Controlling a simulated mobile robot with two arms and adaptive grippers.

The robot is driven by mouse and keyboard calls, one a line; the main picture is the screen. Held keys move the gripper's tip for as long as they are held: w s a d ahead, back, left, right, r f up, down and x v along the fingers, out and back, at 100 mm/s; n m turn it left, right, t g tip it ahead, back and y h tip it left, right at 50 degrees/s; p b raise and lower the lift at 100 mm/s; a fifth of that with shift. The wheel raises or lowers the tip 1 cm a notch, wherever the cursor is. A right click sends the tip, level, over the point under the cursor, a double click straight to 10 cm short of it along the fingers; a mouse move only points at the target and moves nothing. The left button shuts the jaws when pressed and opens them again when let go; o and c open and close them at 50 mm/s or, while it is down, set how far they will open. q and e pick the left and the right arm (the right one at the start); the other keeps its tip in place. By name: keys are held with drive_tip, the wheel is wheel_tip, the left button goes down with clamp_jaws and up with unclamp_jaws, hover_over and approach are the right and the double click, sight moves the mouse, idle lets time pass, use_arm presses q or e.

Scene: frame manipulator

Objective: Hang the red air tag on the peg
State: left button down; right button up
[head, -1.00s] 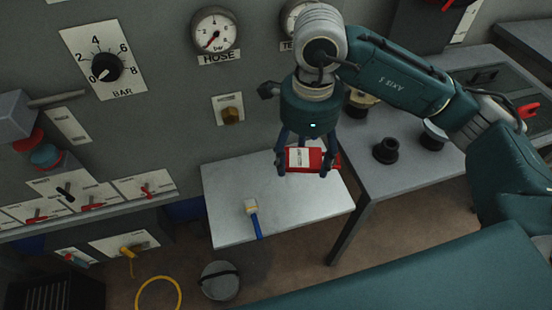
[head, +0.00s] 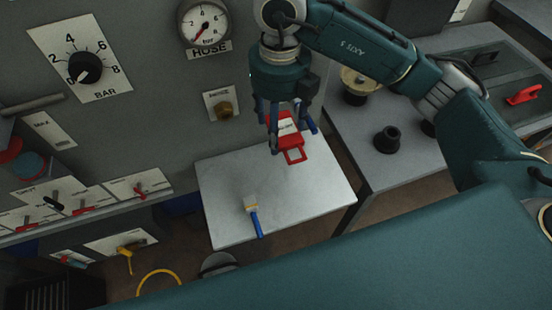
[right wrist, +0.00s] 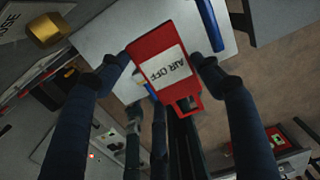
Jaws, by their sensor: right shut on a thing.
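The red air tag (head: 284,121) has a white label reading "AIR OFF" in the right wrist view (right wrist: 150,48) and a red loop with a hole at one end. My right gripper (head: 293,139) is shut on the tag's sides and holds it above the grey bench, with the loop toward the lower front. In the right wrist view the two fingertips (right wrist: 160,68) pinch it from either side. A plain grey rod (head: 32,105) sticks out from the panel at the left, away from the tag; it may be the peg. My left gripper is out of view.
A blue-handled brush (head: 255,220) lies on the grey bench (head: 310,195). A brass knob (head: 225,109) juts from the wall behind, left of my right gripper. Black fittings (head: 387,139) stand on the right-hand table. A dial (head: 86,69) and several red-handled valves are on the left.

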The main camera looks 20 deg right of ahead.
drive_tip(key=shift+f, duration=0.35)
drive_tip(key=p, duration=0.2)
hover_over(278, 179)
wheel_tip(278, 179, down, 15)
drive_tip(key=shift+f, duration=0.1)
wheel_tip(278, 179, down, 3)
drive_tip(key=shift+f+p, duration=0.1)
drive_tip(key=shift+p, duration=0.5)
drive_tip(key=shift+f, duration=0.25)
